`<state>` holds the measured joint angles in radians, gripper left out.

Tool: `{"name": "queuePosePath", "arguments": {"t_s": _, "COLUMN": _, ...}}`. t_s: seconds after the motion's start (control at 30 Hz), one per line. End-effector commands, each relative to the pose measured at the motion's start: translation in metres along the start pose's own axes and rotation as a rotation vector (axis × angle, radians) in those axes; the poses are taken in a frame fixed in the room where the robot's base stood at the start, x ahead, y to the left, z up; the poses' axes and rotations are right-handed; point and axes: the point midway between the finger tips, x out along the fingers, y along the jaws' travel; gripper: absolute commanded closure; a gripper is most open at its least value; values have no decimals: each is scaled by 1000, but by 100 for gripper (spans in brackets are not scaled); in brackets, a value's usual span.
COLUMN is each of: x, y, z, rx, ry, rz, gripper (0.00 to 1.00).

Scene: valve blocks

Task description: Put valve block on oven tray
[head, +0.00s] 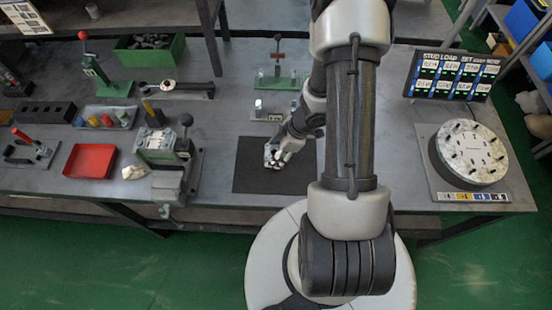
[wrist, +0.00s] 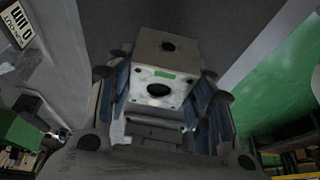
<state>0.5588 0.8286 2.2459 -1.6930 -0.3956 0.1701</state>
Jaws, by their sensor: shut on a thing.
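The valve block (wrist: 165,85) is a light grey metal block with a dark round bore, small holes and a green mark. In the wrist view it sits between the two fingers of my gripper (wrist: 160,105), which is shut on it. In the head view my gripper (head: 276,157) is over the black mat (head: 250,178) in the middle of the bench; the block is too small and covered to make out clearly there. I cannot tell for certain which item is the oven tray; a shallow red tray (head: 90,160) lies empty at the left.
A lever press (head: 167,150) stands between the red tray and the mat. A grey tray with coloured knobs (head: 105,118) and a green bin (head: 149,50) are behind. A round dial fixture (head: 470,152) and a display board (head: 452,75) are at the right.

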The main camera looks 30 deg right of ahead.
Motion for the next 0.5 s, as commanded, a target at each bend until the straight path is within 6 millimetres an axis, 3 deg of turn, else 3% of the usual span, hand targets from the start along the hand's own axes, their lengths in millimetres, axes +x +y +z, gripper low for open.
{"name": "queuePosePath", "arguments": {"t_s": 0.03, "x": 13, "y": 0, "z": 5, "rx": 3, "ry": 1, "rz": -1, "gripper": 90}}
{"name": "queuePosePath", "arguments": {"t_s": 0.13, "x": 26, "y": 0, "z": 10, "rx": 2, "ry": 1, "rz": -1, "gripper": 90}}
{"name": "queuePosePath", "arguments": {"t_s": 0.5, "x": 28, "y": 0, "z": 11, "rx": 1, "ry": 1, "rz": 0, "gripper": 90}}
